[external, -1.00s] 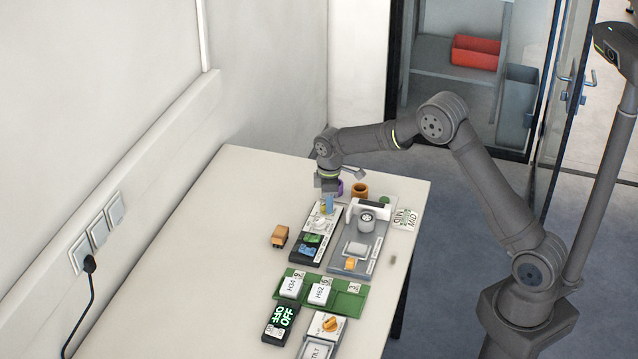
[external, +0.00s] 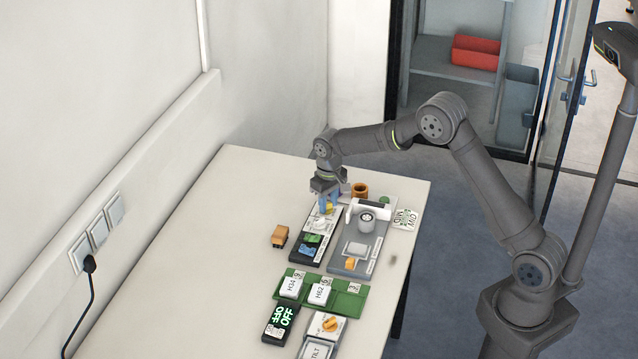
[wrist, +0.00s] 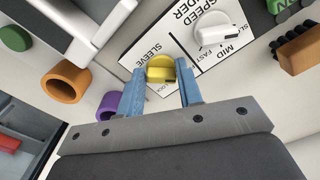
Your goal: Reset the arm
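My gripper (external: 327,205) points down over the control panel at the far end of the table. In the wrist view its two blue fingers (wrist: 161,92) stand apart. A yellow knob (wrist: 160,68) on the white panel labelled SLEEVE shows between and just past the fingertips. A gap shows between the knob and the fingers, and I cannot tell whether either touches it. A white knob (wrist: 214,34) sits on the speed part of the same panel.
A purple ring (wrist: 108,104) and an orange ring (wrist: 65,82) stand close to the fingers. The grey machine tray (external: 345,264) lies right of the panel. An orange block (external: 281,236) sits left of it. The table's left side (external: 190,270) is clear.

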